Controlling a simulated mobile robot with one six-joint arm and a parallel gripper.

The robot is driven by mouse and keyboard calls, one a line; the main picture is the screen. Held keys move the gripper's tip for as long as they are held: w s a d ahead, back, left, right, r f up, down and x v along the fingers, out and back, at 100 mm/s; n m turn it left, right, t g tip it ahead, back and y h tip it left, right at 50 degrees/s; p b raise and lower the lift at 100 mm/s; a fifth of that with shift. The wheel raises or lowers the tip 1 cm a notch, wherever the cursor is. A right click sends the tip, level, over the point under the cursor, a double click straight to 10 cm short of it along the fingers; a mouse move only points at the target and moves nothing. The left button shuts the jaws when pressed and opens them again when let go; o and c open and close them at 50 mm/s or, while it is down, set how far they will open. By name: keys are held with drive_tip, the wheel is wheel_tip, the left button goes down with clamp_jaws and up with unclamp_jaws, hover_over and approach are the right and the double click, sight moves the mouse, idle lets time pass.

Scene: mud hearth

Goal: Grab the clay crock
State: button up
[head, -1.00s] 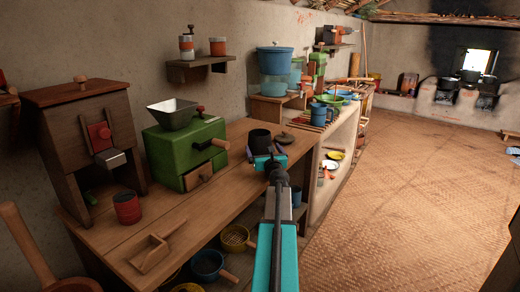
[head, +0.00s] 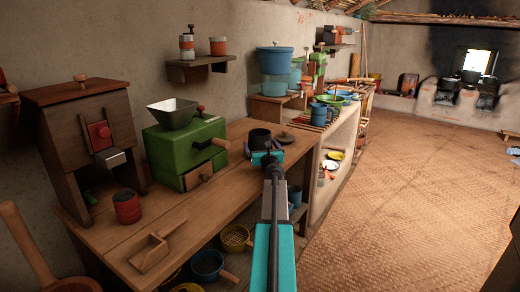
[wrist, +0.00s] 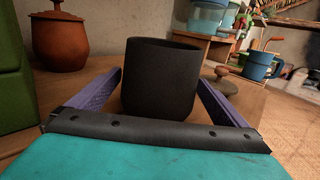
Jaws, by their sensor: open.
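A dark, open-topped crock (head: 260,137) stands upright on the wooden table beyond the green mill. In the wrist view the crock (wrist: 160,80) fills the space between my fingers. My gripper (head: 264,156) is open, with one purple finger (wrist: 160,88) on each side of the crock. A gap shows on the right; I cannot tell whether the left finger touches. A reddish-brown lidded pot (wrist: 60,40) stands to the left in the wrist view.
The green mill (head: 185,150) stands left of the crock. A flat knobbed lid (head: 286,138) lies just to its right, also in the wrist view (wrist: 236,82). Blue mugs (head: 319,114) stand beyond.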

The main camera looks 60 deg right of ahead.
sight(258, 132)
drive_tip(key=shift+w+d, duration=0.4)
drive_tip(key=shift+w, duration=0.05)
idle(0.3)
drive_tip(key=c, duration=1.5)
drive_tip(key=shift+o, duration=0.2)
drive_tip(key=shift+r+p, duration=0.4)
drive_tip(key=shift+r, duration=0.3)
wheel_tip(258, 132, up, 3)
drive_tip(key=shift+f+p, duration=0.1)
drive_tip(key=shift+p, duration=0.65)
drive_tip(key=s+a, duration=0.3)
drive_tip(key=s, duration=0.4)
drive_tip(key=s+a, duration=0.3)
drive_tip(key=s, duration=0.5)
drive_tip(key=shift+r+p, duration=0.4)
